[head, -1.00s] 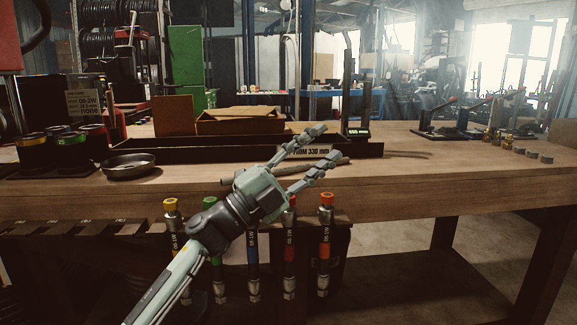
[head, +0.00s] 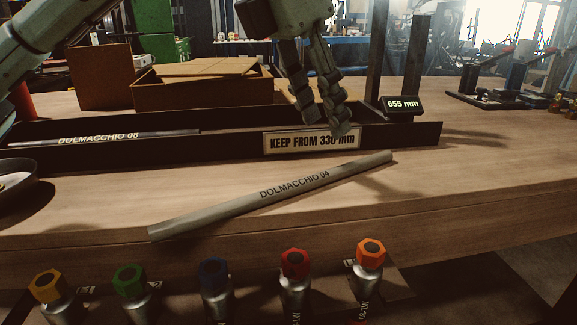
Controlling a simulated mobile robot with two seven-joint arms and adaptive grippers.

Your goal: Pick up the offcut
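A grey hose piece marked "DOLMACCHIO 04" (head: 285,190), which looks like the offcut, lies slantwise on the wooden bench in front of the long dark tray (head: 400,133). Its right end is farther back than its left. My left gripper (head: 330,115) points down from the top of the head view, above the tray's front wall and behind the hose piece, apart from it. Its two fingers look open and empty, though seen at a steep angle. A second hose marked "DOLMACCHIO 08" (head: 100,137) lies in the tray. My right gripper is not in view.
The tray carries a sign "KEEP FROM 330 mm" (head: 311,141). Dark uprights and a "655 mm" block (head: 403,105) stand at its right. A round metal dish (head: 18,190) is at left. Several fittings with coloured caps (head: 295,263) line the front edge.

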